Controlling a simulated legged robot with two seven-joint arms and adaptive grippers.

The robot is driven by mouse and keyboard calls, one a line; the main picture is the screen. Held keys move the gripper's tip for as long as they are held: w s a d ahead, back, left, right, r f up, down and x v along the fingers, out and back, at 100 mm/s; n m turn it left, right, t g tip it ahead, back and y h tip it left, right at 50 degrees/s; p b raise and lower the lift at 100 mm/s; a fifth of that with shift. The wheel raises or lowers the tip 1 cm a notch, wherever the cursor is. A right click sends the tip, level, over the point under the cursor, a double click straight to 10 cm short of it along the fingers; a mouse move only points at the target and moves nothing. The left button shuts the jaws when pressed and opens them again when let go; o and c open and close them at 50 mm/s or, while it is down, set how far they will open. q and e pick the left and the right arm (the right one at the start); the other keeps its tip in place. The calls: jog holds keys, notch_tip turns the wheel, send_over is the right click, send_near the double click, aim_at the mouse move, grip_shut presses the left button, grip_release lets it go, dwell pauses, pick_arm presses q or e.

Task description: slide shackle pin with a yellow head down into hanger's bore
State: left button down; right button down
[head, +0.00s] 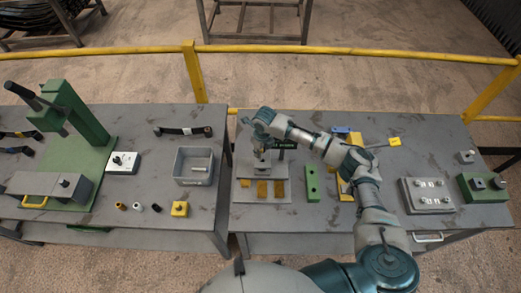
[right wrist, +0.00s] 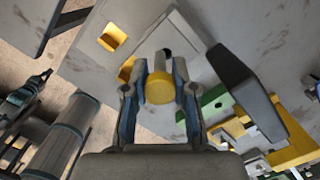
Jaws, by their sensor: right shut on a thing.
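The shackle pin shows its round yellow head (right wrist: 160,88) in the right wrist view. It sits between the two fingers of my right gripper (right wrist: 160,82), which is shut on it. The pin's shank is hidden behind the head. Just beyond the head, a dark slot or opening shows in a grey metal part, which seems to be the hanger (right wrist: 183,38). I cannot tell whether the pin is in the bore. In the head view my right gripper (head: 262,158) points down over the grey fixture on the right table; pin and bore are too small to make out there. My left gripper is not in view.
Yellow pads (head: 262,189) lie on the fixture plate. A green block (head: 312,183) stands right of it. A dark grey upright bar (right wrist: 245,85) is close to the right finger. A grey bin (head: 193,181) and a green press (head: 75,115) stand on the left table.

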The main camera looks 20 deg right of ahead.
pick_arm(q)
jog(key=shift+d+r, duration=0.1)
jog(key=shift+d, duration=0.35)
pick_arm(e)
jog(key=shift+d, duration=0.8)
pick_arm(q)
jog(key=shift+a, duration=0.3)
pick_arm(e)
jog(key=shift+a, duration=0.15)
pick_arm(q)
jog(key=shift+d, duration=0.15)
pick_arm(e)
jog(key=shift+f, duration=0.2)
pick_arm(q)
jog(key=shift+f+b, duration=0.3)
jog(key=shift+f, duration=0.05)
pick_arm(e)
jog(key=shift+f, duration=0.45)
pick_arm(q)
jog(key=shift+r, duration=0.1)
pick_arm(e)
jog(key=shift+r, duration=0.15)
pick_arm(q)
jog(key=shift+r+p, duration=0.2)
jog(key=shift+p, duration=0.1)
pick_arm(e)
jog(key=shift+r, duration=0.45)
jog(key=shift+a, duration=0.2)
